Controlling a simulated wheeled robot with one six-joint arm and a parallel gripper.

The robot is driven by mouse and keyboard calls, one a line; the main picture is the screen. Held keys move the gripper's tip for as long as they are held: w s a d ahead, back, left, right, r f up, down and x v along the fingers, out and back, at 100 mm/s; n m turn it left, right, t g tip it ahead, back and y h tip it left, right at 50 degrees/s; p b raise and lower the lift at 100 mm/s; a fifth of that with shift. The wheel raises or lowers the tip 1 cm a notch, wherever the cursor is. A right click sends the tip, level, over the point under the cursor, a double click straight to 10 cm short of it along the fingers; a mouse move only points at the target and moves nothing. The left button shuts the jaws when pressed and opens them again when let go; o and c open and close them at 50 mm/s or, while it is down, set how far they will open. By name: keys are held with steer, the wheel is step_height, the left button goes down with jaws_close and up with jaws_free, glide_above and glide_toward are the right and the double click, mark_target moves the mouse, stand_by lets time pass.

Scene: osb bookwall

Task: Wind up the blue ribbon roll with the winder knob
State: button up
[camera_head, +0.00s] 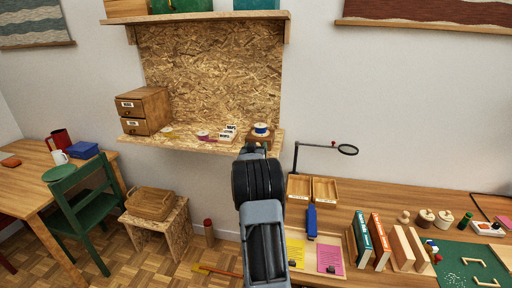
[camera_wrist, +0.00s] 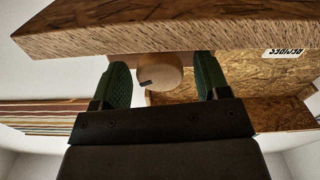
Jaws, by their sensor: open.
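In the wrist view a round, pale wooden winder knob (camera_wrist: 160,75) with a small dark mark shows below a wooden edge. My gripper (camera_wrist: 163,78) is open, with its green fingers on the left and right of the knob. A gap shows on each side, so the fingers do not appear to touch it. In the head view my arm hides the gripper and knob. The roll is not visible in the wrist view.
The chipboard shelf (camera_head: 180,141) also holds a drawer box (camera_head: 144,110), a purple roll (camera_head: 203,134) and white lettered cards (camera_head: 228,133). A magnifier (camera_head: 346,149) stands to the right above the desk. The desk below carries trays, books and small items.

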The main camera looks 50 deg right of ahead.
steer(key=shift+w+d, duration=0.1)
steer(key=shift+d, duration=0.05)
steer(key=shift+c, duration=0.3)
steer(key=c, duration=0.9)
steer(key=shift+o, duration=0.2)
steer(key=shift+f+m+b, duration=0.3)
steer(key=shift+m+b, duration=0.1)
steer(key=shift+b, duration=0.55)
steer(key=shift+f+m+b, duration=0.1)
steer(key=shift+m+b, duration=0.3)
steer(key=shift+b, duration=0.4)
steer(key=shift+m+b, duration=1)
steer(key=shift+b, duration=0.15)
steer(key=shift+r+m, duration=0.4)
steer(key=shift+m, duration=0.1)
